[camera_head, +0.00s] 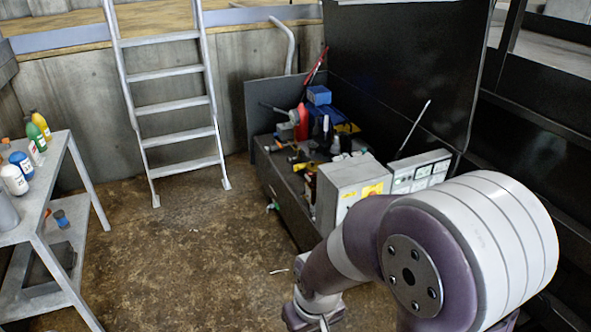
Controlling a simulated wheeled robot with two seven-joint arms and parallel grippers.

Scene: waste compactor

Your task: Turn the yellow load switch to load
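A grey box (341,181) stands at the near end of the dark workbench, right of centre. A yellow patch (373,189) shows on its face; it may be the yellow load switch, but it is too small to tell its position or any labels. My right arm comes in from the lower right and passes in front of the box's lower part. Its far end reaches the bottom edge, left of and below the box, apart from the yellow patch in the picture. The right gripper's fingers are not visible. My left arm and gripper are out of view.
A pale panel (420,172) with several small fields stands right of the box. Tools and a red bottle (302,122) clutter the workbench (283,195). A ladder (175,107) leans at the back wall. A shelf (55,200) with bottles stands left. The middle floor is mostly clear.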

